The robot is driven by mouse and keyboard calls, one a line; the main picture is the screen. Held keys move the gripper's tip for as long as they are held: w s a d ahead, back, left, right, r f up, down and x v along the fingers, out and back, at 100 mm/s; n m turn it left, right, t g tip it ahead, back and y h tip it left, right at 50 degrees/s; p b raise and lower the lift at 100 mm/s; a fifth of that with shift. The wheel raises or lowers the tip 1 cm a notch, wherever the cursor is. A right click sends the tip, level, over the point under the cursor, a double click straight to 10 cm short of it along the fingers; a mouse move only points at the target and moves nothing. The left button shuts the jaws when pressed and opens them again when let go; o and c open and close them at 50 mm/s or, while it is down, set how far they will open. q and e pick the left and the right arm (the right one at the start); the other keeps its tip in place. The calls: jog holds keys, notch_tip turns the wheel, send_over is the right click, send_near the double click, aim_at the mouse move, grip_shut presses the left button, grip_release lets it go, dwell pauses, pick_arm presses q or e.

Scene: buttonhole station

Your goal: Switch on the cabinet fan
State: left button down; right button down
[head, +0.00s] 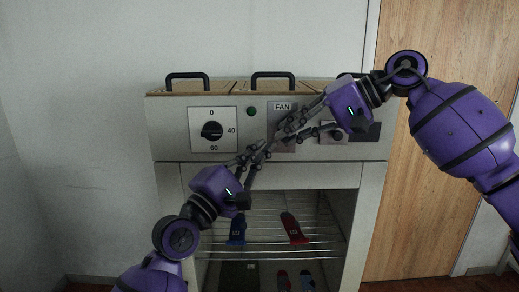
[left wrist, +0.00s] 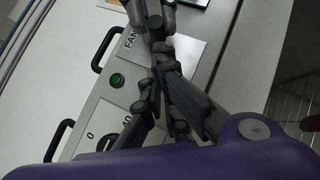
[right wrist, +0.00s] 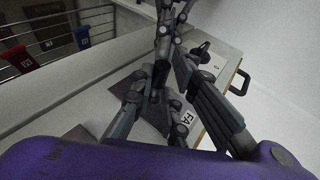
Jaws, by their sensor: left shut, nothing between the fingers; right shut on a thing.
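The cabinet (head: 170,150) has a front panel with a FAN label (head: 282,106) above a grey plate (left wrist: 187,55). My gripper fingers cover much of this plate, and I cannot make out the fan switch. My right gripper (head: 280,134) comes in from the upper right, its fingers shut in front of the plate. What lies between its tips is hidden. My left gripper (head: 262,148) comes from below, shut and empty. Its tips overlap those of the right gripper in the head view; I cannot tell whether they touch. A green lamp (head: 251,111) sits left of the label.
A dial (head: 212,130) marked 0, 40 and 60 sits left on the panel. Black handles (head: 187,76) stand on the cabinet top. Below, the open compartment has wire shelves (head: 265,257) with blue (head: 237,230) and red (head: 294,230) items. A wooden door (head: 425,200) is at right.

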pick_arm(q)
jog(key=shift+d+r, duration=0.15)
jog(key=shift+d, duration=0.1)
pick_arm(e)
jog(key=shift+f, duration=0.25)
pick_arm(q)
jog(key=shift+d+r, duration=0.1)
jog(key=shift+s+d+r, duration=0.1)
jog(key=shift+d+r, duration=0.15)
jog(key=shift+r, duration=0.15)
